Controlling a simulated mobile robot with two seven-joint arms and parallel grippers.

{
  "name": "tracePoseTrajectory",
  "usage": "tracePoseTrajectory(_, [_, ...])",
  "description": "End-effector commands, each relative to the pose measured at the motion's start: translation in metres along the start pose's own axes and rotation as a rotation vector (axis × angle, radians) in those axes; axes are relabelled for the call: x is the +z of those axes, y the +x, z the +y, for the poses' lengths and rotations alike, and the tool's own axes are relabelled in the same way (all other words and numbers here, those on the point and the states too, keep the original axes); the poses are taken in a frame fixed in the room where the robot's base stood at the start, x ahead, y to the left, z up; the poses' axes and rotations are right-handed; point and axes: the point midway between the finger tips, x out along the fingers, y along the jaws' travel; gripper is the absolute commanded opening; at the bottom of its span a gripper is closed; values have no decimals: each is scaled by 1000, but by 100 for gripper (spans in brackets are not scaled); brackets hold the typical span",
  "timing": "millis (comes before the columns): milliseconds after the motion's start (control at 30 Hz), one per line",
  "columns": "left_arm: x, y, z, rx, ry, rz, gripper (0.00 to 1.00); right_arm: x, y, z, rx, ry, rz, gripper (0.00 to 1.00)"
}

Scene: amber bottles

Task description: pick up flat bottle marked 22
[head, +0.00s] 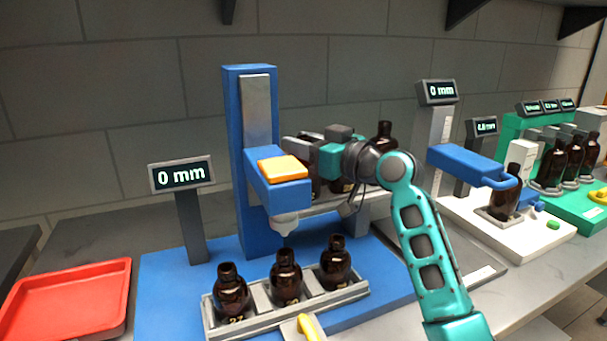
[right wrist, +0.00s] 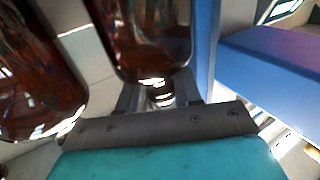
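My right gripper (head: 304,148) is at the end of the teal arm, behind the blue press head and above the rear rack (head: 325,203). Amber bottles stand there, partly hidden by the gripper and press; one bottle top (head: 384,134) shows beyond my wrist. In the right wrist view, the gripper's fingers (right wrist: 160,94) lie on both sides of an amber bottle's neck (right wrist: 158,82). I cannot tell if they grip it. Another bottle (right wrist: 35,75) is at left. I cannot read a 22 on any rear bottle. My left gripper is out of view.
A front rack (head: 255,322) holds three amber bottles on the blue base; the left one's mark (head: 236,320) looks like 27. The blue press (head: 248,150) stands close to my gripper. A red tray (head: 70,300) is empty at left. More bottle stations (head: 500,225) stand at right.

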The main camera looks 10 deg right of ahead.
Motion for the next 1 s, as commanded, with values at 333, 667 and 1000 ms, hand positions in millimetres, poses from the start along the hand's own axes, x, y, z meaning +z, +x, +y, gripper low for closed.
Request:
tracePoseTrajectory(333, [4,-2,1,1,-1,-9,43,0,0,0,0,0,-1,0])
tracePoseTrajectory(667, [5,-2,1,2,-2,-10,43,-3,0,0,0,-2,1,0])
tracePoseTrajectory(1000, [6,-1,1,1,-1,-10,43,-34,-9,2,3,-2,-1,0])
